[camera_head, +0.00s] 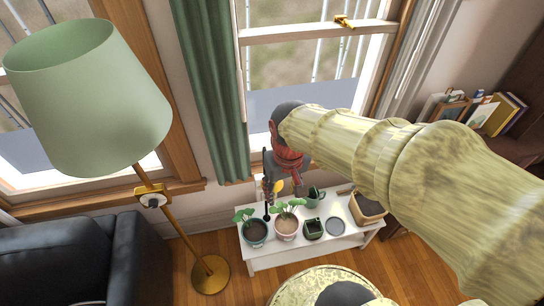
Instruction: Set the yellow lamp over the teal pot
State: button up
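A small yellow piece (278,186), which looks like the yellow lamp's head, shows just below my gripper (268,180), above the back of a white bench. The teal pot (256,232), with dark soil and a green leafy plant, stands at the bench's left front end. My gripper reaches down from my arm, behind the pots and right of the teal pot. Its dark fingers are small and partly hidden by my wrist, so I cannot tell whether they hold the yellow piece. A thin black upright piece (267,211) stands by the teal pot.
The white bench (262,262) also holds a pale pink pot (287,228) with a plant, a dark green square pot (313,230), a grey saucer (335,226), a green can (315,194) and a wooden planter (368,208). A tall floor lamp (90,100) stands left.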

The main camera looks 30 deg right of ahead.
jog(key=shift+m+g, duration=0.7)
jog(key=shift+g, duration=0.2)
jog(key=w+p, duration=0.1)
jog(key=p, duration=0.1)
jog(key=w+d+p, duration=0.1)
jog(key=w+p, duration=0.1)
jog(key=w+d+p, duration=0.1)
jog(key=p, duration=0.1)
jog(key=shift+w+r, duration=0.15)
jog(key=shift+w, duration=0.2)
jog(key=shift+c, duration=0.3)
jog(key=w+f+m+p, duration=0.1)
jog(key=w, duration=0.2)
jog(key=w+d+f+p, duration=0.1)
jog(key=w+f, duration=0.1)
jog(key=w, duration=0.1)
jog(key=w+d+f+m+p, duration=0.1)
jog(key=w, duration=0.2)
jog(key=shift+w+d+f+m+p, duration=0.2)
jog(key=shift+w+f+m+p, duration=0.1)
jog(key=shift+f+p, duration=0.1)
jog(key=shift+w+m, duration=0.1)
jog(key=shift+m, duration=0.2)
jog(key=shift+f, duration=0.5)
notch_tip(320, 180, down, 6)
jog(key=shift+f, duration=0.25)
jog(key=shift+c, duration=1.3)
grip_shut()
